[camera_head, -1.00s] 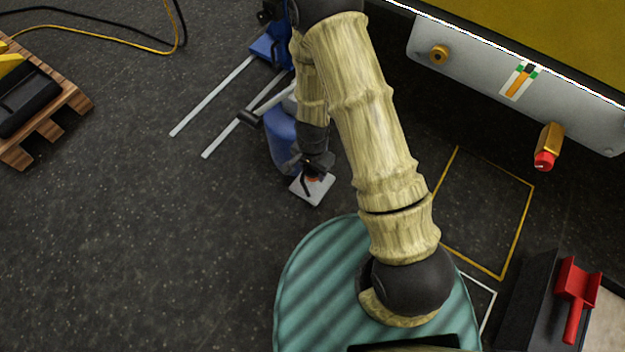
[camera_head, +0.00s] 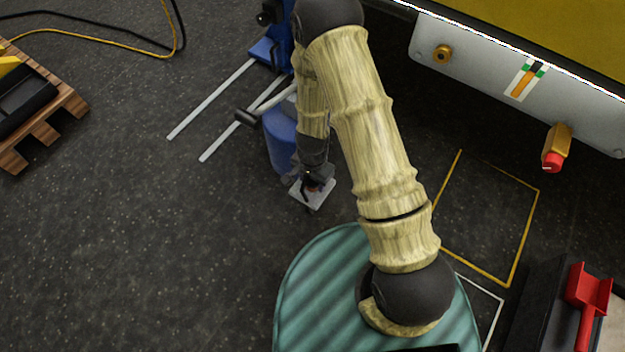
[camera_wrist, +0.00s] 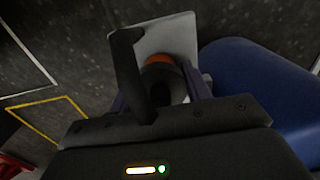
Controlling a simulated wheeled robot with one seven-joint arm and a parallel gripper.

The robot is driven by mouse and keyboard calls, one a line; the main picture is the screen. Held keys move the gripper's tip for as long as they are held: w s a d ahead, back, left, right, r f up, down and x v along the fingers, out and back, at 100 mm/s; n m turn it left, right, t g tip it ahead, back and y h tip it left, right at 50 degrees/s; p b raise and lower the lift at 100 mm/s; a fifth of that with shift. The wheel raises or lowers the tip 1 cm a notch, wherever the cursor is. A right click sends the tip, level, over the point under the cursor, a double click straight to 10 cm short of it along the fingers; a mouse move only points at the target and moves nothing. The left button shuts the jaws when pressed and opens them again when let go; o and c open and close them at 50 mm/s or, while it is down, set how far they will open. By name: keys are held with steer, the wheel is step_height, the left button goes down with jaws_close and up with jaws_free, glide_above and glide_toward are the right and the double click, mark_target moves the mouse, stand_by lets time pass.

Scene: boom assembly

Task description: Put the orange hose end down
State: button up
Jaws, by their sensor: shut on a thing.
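My gripper (camera_head: 318,178) is at the end of my bamboo-textured arm, beside a blue drum. In the wrist view my gripper (camera_wrist: 160,95) is shut around a dark hose end with an orange ring (camera_wrist: 158,60). A dark rod-like part of it sticks up to the left. A small light grey plate (camera_wrist: 178,36) lies right behind the hose end; in the head view the plate (camera_head: 312,197) shows just below my gripper. I cannot tell whether the hose end touches the plate. My arm and gripper hide most of the hose end in the head view.
The blue drum (camera_head: 281,140) stands close beside my gripper, and its side (camera_wrist: 265,85) fills the right of the wrist view. A blue stand with pale rails (camera_head: 212,97) is behind. A wooden pallet (camera_head: 45,130) is far left. Dark floor at left is clear.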

steer(key=o, duration=1.4)
step_height(320, 180, up, 12)
steer(key=p, duration=0.8)
steer(key=shift+p, duration=0.35)
